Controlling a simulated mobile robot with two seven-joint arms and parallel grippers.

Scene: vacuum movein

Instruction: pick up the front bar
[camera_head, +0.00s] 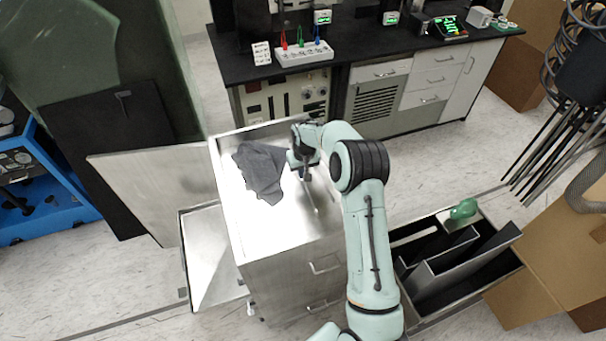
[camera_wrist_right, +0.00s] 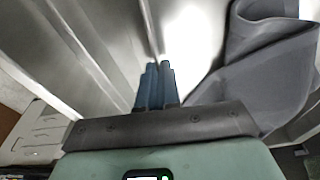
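A steel cabinet (camera_head: 237,225) stands in the middle of the head view with a bright bare top. A thin pale bar (camera_head: 314,203) shows on the top's right part, just below my right gripper (camera_head: 306,176). My right gripper reaches down there from my arm. In the right wrist view the two blue fingers (camera_wrist_right: 158,68) are close together, and the thin bar (camera_wrist_right: 150,30) runs up from between their tips. The fingers look shut on it, and hide its near end. Whether it is lifted off the top does not show. My left gripper is not in view.
A dark grey cloth (camera_head: 262,170) lies crumpled on the cabinet top, left of the gripper. The cabinet's door (camera_head: 150,185) stands open at the left. An open bin with black dividers (camera_head: 455,262) and a cardboard box (camera_head: 560,240) stand at the right. A lab bench is behind.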

